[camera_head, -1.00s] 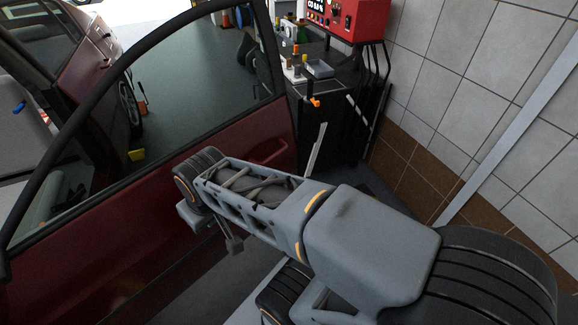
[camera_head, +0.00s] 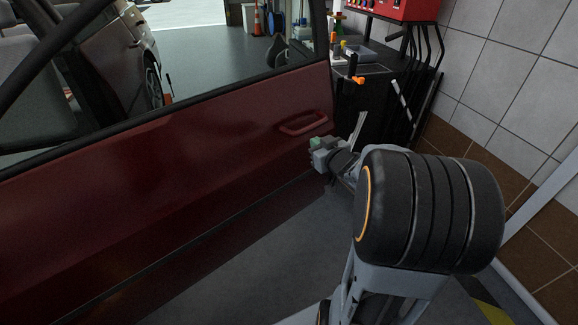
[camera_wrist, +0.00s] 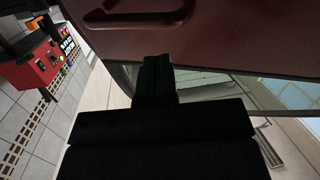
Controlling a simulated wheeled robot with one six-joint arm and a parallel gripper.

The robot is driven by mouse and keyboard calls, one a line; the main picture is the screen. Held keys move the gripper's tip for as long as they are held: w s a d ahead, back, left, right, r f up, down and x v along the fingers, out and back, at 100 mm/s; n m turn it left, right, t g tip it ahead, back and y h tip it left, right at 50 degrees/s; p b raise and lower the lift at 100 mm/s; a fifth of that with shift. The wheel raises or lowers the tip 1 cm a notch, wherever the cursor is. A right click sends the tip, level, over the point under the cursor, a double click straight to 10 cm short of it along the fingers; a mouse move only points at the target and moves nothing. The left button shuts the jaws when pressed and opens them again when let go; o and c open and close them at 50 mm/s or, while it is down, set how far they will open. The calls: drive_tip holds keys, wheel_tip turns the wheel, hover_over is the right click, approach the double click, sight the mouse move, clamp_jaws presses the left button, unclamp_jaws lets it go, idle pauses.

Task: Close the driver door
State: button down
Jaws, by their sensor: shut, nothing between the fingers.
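The dark red driver door (camera_head: 170,165) stands swung open across the head view, its outer face towards me. Its handle (camera_head: 305,122) is near the free edge at the right. The car body (camera_head: 108,48) shows beyond the door, through its window. My gripper (camera_head: 316,152) is shut and empty at the door's outer face, just below and right of the handle. I cannot tell whether it touches the panel.
A black workbench (camera_head: 375,105) with tools and a red machine (camera_head: 400,8) stands just past the door's free edge. A tiled wall (camera_head: 500,70) closes off the right side. Grey floor (camera_head: 265,250) is clear below the door.

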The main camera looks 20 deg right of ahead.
wheel_tip(320, 180, down, 6)
drive_tip(key=s+n+t+y+b, duration=0.1)
drive_tip(key=y+b, duration=0.2)
drive_tip(key=y, duration=0.1)
drive_tip(key=b, duration=0.4)
approach(283, 139)
drive_tip(key=shift+n+y, duration=0.3)
drive_tip(key=shift+y, duration=0.1)
drive_tip(key=x, duration=0.5)
drive_tip(key=shift+w+d+f, duration=0.15)
drive_tip(key=shift+w+f, duration=0.1)
drive_tip(key=shift+f, duration=0.1)
drive_tip(key=shift+b+x, duration=0.45)
drive_tip(key=shift+x, duration=0.6)
drive_tip(key=shift+r, duration=0.15)
